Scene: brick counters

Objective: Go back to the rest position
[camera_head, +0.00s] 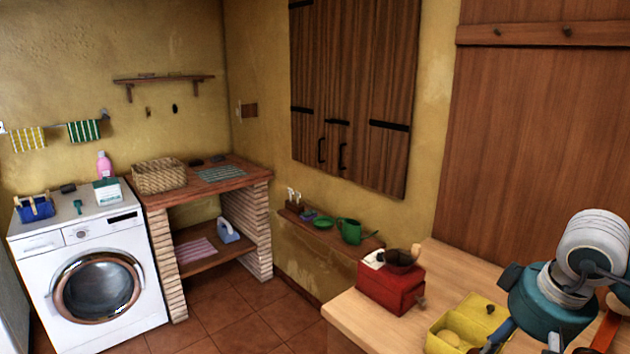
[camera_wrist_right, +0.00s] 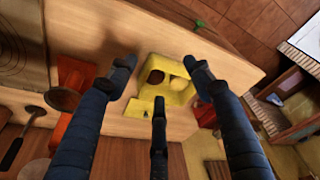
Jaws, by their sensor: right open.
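My right gripper (camera_head: 522,338) is at the lower right of the head view, over the wooden counter. The right wrist view shows its blue fingers spread wide, with nothing between them (camera_wrist_right: 160,80). A yellow box (camera_head: 450,338) stands on the counter just left of the gripper. In the right wrist view the yellow box (camera_wrist_right: 180,95) lies beyond the fingertips, with a dark round thing in one hollow. A yellow piece with a dark knob (camera_head: 490,309) is at the box's back right. My left gripper is not in view.
A red grinder-like box (camera_head: 385,291) with a brown bowl on top stands on the counter (camera_head: 455,268) left of the yellow box. A wall shelf (camera_head: 322,233) holds a green watering can (camera_head: 349,231). A washing machine (camera_head: 95,285) stands far left. The tiled floor between is clear.

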